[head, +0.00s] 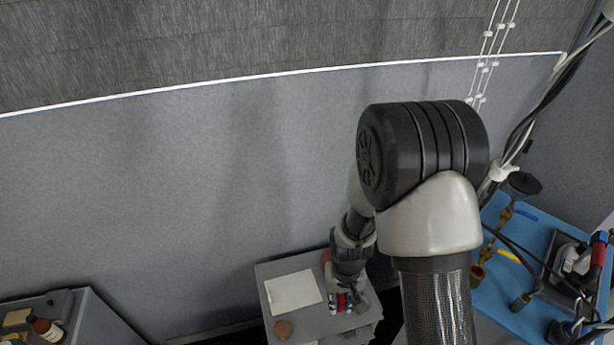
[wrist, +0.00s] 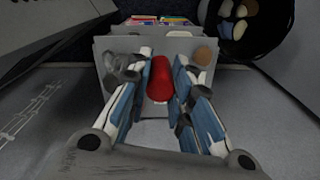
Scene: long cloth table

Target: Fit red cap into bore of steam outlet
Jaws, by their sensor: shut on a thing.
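My gripper (wrist: 162,68) is shut on the red cap (wrist: 160,80), a rounded red piece held between its blue-and-white fingers in the wrist view. In the head view my gripper (head: 343,302) hangs low over a small grey cabinet, with a bit of red showing between the fingers. The cap's far end and underside are hidden. I cannot pick out the steam outlet or its bore for certain in either view.
The grey cabinet top (head: 268,285) carries a white sheet (head: 294,292) and a brown roundish thing (head: 284,329). A blue table (head: 515,235) at right holds brass fittings, cables and tools. A dark round bin (wrist: 262,47) stands behind at right in the wrist view.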

